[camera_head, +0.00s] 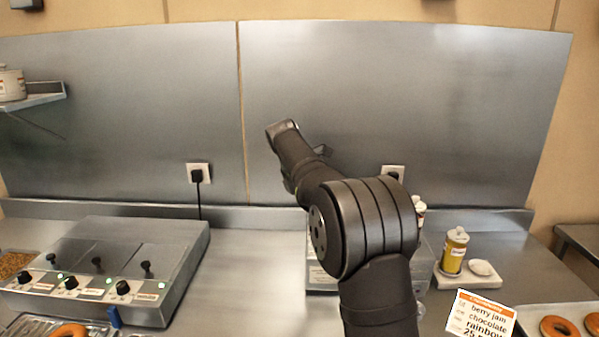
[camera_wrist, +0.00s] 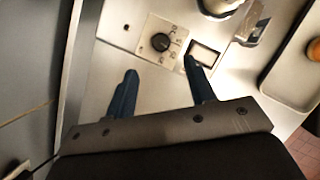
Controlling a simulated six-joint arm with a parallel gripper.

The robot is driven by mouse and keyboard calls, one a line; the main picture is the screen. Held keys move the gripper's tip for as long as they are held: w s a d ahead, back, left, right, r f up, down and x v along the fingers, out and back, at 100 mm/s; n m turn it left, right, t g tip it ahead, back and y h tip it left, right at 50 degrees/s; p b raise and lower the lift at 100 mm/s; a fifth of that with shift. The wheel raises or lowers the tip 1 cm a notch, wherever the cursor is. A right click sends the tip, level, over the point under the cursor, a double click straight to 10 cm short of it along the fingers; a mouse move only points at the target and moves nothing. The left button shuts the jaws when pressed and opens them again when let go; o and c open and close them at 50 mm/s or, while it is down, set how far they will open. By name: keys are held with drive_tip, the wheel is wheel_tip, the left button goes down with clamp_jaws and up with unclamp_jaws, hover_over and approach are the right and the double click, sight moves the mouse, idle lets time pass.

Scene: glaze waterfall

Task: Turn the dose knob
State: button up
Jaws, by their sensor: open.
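The dose knob (camera_wrist: 160,41), black and round, sits on a pale dial plate with printed numbers in the wrist view. The plate is on the light face of a machine (camera_wrist: 112,62). My gripper (camera_wrist: 159,66) is open, with two dark blue fingers. Its fingertips show below the knob in that view, one to each side, with nothing between them. I cannot tell how far they are from the panel. In the head view the machine (camera_head: 322,280) is mostly hidden behind my arm, and neither the knob nor my fingers can be made out.
A small framed window (camera_wrist: 205,56) is right of the knob. A tray (camera_wrist: 262,77) lies farther right. In the head view, a grey box (camera_head: 140,245) with several knobs stands left, a yellow jar (camera_head: 454,252) right, and an order card (camera_head: 481,316) in front. Bare counter separates box and machine.

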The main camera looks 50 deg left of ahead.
drive_tip(key=v, duration=0.7)
drive_tip(key=w+d+m+g+y, duration=0.5)
drive_tip(key=d+m, duration=0.3)
drive_tip(key=m, duration=1)
drive_tip(key=shift+t, duration=0.5)
drive_tip(key=x, duration=1.1)
drive_tip(key=w+x, duration=0.1)
drive_tip(key=x, duration=0.4)
drive_tip(key=shift+a+f, duration=0.1)
drive_tip(key=shift+a, duration=0.1)
drive_tip(key=shift+a+n, duration=0.1)
drive_tip(key=shift+n, duration=0.2)
drive_tip(key=shift+w+n+g, duration=0.1)
drive_tip(key=shift+n+g, duration=0.2)
drive_tip(key=shift+n, duration=0.1)
drive_tip(key=v, duration=1.7)
drive_tip(key=s+a+r+m+t+h, duration=0.1)
drive_tip(key=s+a+m+t+h, duration=0.3)
drive_tip(key=s+a+m, duration=0.3)
drive_tip(key=shift+a+r+m+h, duration=0.3)
drive_tip(key=shift+a+m+h, duration=0.4)
drive_tip(key=shift+a+h, duration=0.1)
